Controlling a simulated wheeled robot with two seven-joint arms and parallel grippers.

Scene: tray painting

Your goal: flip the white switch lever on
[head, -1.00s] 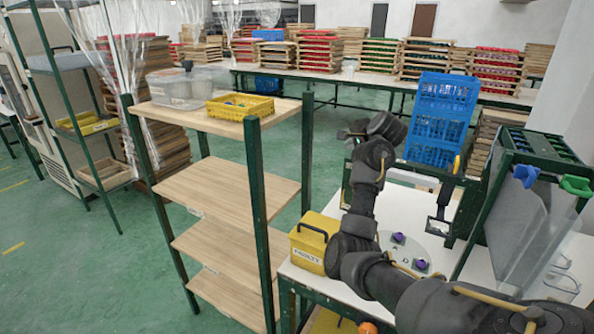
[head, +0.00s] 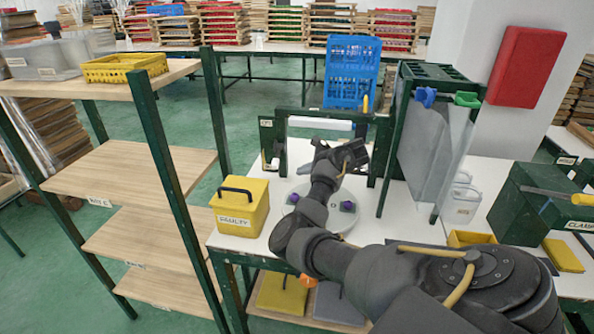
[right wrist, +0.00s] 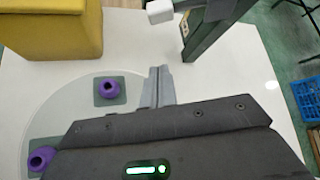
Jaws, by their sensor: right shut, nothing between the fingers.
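The white switch lever (right wrist: 160,11) shows at the top of the right wrist view as a white block on a dark arm beside a green post. In the head view, what looks like its small white tip (head: 274,163) sits low on the dark green switch box (head: 267,138), left of the frame. Its on or off position is too small to tell. My right gripper (head: 322,147) is to the right of the switch box, apart from the lever. In the right wrist view its fingers (right wrist: 158,85) are shut together and empty. My left gripper is out of view.
A yellow box (head: 240,207) stands at the table's left. A round plate with purple pieces (right wrist: 110,88) lies under my right gripper. A green frame with a white bar (head: 320,123) stands behind. A green rack (head: 398,150) and blue crates (head: 350,75) are beyond.

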